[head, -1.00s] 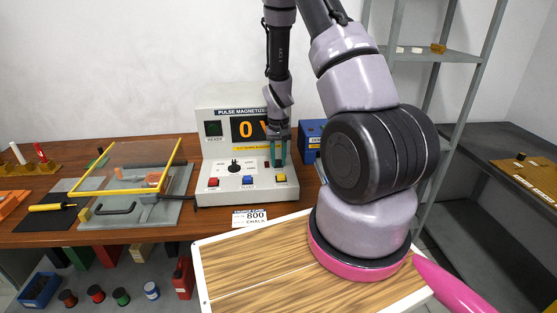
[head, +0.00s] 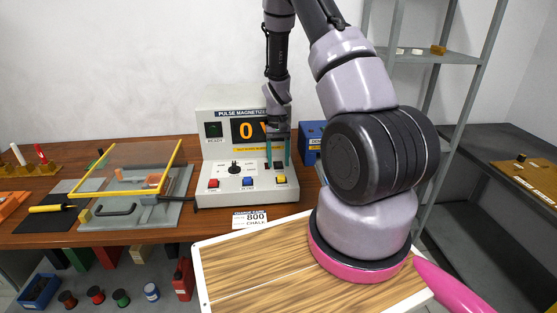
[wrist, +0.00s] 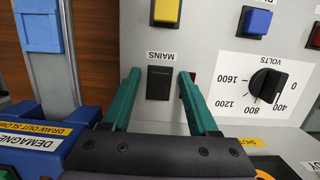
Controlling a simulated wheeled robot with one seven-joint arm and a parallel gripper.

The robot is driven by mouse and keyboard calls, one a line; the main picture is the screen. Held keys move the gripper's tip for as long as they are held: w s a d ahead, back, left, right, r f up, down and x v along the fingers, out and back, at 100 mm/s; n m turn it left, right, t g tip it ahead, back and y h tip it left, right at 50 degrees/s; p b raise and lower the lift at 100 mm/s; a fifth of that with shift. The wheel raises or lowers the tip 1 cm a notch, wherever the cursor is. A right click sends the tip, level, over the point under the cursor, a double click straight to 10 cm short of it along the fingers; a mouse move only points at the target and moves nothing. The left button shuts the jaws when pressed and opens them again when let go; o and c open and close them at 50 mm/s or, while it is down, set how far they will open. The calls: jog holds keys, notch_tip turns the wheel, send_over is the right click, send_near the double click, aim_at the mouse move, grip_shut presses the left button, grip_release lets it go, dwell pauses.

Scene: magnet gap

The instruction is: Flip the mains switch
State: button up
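The mains switch (wrist: 160,83) is a black rocker in a dark frame under the word MAINS on the grey pulse magnetizer (head: 205,180). In the wrist view it shows between the teal fingers of my gripper (wrist: 160,88), one on each side of it. My gripper is open and empty. In the head view my gripper (head: 278,164) points down over the right part of the magnetizer's panel, and its fingers hide much of the switch area. Whether the fingertips touch the panel I cannot tell. The orange display (head: 245,131) shows 0.
A yellow button (wrist: 166,10) sits close to the switch, and a red part (wrist: 186,84) shows beside one finger. The black volts dial (wrist: 266,85) and a blue button (wrist: 257,21) are farther off. A blue demagnetizer (wrist: 30,140) stands beside the magnetizer.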

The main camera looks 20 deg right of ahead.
notch_tip(320, 180, up, 11)
jog(key=w, duration=0.2)
jog(key=shift+d+f, duration=0.2)
jog(key=shift+d, duration=0.05)
dwell(0.4)
notch_tip(320, 180, up, 13)
jog(key=t, duration=0.3)
send_over(278, 162)
jog(key=s+a, duration=0.3)
jog(key=s+a+r+t+y, duration=0.1)
jog(key=s+a+r+t, duration=0.1)
jog(key=s+r, duration=0.5)
jog(key=s+a+r+m+t, duration=0.1)
jog(key=s+a+r+t, duration=0.2)
jog(key=s+r, duration=0.8)
jog(key=s+t, duration=0.1)
jog(key=s, duration=0.1)
jog(key=shift+s+r, duration=0.25)
jog(key=shift+s, duration=0.1)
